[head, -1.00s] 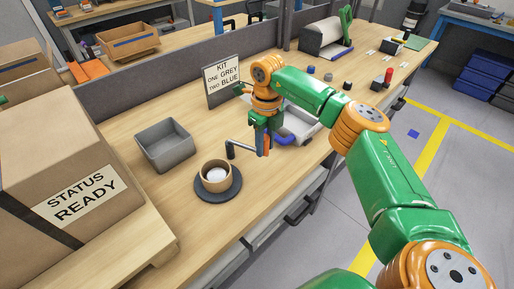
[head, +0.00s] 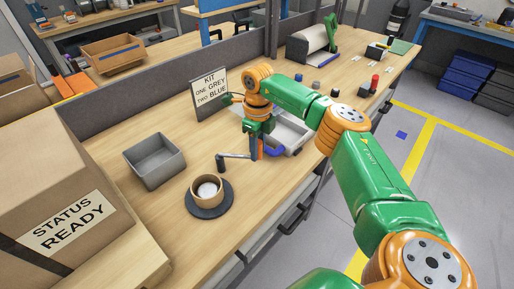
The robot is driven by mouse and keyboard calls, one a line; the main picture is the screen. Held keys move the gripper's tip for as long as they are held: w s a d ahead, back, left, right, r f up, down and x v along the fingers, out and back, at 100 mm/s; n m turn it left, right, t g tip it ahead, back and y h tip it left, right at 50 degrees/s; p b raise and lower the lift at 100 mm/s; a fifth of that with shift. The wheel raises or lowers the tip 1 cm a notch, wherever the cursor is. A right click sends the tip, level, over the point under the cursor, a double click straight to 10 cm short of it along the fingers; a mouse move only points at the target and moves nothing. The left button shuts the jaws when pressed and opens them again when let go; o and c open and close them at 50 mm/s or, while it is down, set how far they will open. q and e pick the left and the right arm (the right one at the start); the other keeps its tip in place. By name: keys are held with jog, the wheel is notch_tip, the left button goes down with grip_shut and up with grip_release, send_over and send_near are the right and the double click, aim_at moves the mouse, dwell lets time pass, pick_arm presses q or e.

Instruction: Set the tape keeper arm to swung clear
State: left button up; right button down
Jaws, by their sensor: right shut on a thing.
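A tape roll (head: 207,189) lies on a round dark base (head: 211,211) on the bench. A dark post stands behind the roll. The grey keeper arm (head: 236,156) reaches from this post to the right, pointing away from the roll, so the top of the roll is uncovered. My right gripper (head: 257,153) points down at the arm's outer end and is shut on it. The fingers partly hide that end. My left gripper is not in view.
A grey bin (head: 154,160) stands left of the roll. A kit sign (head: 210,93) stands behind. A light tray (head: 286,131) with blue parts lies just right of my right gripper. A large carton (head: 62,190) fills the left side. Bare bench lies in front of the bin.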

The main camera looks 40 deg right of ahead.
jog(key=c, duration=0.6)
grip_release()
jog(key=shift+d, duration=0.1)
notch_tip(320, 180, up, 7)
jog(key=shift+r+b, duration=0.1)
jog(key=shift+b, duration=0.5)
